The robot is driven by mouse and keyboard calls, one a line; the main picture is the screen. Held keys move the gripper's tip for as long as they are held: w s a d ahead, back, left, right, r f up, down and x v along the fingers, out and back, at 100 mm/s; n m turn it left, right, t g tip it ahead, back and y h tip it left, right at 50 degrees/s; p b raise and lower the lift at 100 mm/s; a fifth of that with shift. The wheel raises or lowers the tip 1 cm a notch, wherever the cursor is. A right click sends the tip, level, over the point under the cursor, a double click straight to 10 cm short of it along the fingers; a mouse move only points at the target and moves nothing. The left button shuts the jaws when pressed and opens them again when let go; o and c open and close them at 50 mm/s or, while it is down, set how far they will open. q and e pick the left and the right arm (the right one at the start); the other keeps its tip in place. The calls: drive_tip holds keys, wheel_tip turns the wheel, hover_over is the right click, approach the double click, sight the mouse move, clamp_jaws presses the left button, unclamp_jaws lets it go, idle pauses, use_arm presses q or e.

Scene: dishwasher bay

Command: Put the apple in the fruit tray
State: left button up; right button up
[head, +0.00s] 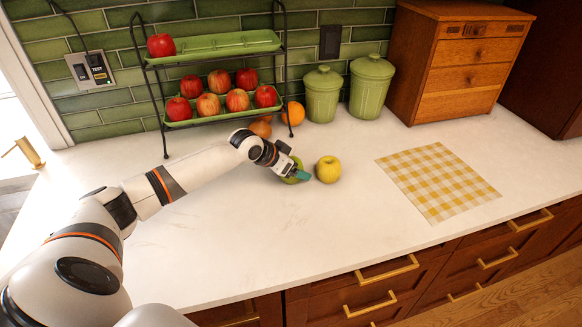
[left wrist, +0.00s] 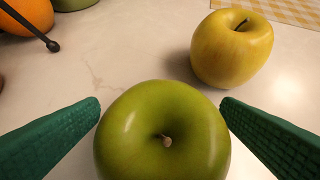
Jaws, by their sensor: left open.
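A green apple (left wrist: 163,125) stands on the counter between the fingers of my left gripper (head: 302,175). The fingers are open on either side of it, with no clear grip. In the head view the gripper partly hides the green apple (head: 290,181). A yellow apple (head: 328,169) stands just right of it; it also shows in the left wrist view (left wrist: 232,48). The fruit tray is a black wire stand with two green trays at the back left. The upper tray (head: 225,45) holds one red apple at its left end. The lower tray (head: 215,115) holds several red apples.
Oranges (head: 293,113) lie on the counter by the stand's right foot. Two green lidded canisters (head: 322,95) and a wooden drawer box (head: 455,65) stand at the back. A yellow checked cloth (head: 437,182) lies at the right. The front middle of the counter (head: 290,235) is clear.

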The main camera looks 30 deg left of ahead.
use_arm(q)
drive_tip(key=shift+w+d+f, duration=0.15)
drive_tip(key=shift+w+f, duration=0.25)
drive_tip(key=shift+s, duration=0.1)
drive_tip(key=c, duration=1.1)
drive_tip(key=shift+c, duration=0.6)
drive_tip(key=shift+r, duration=0.15)
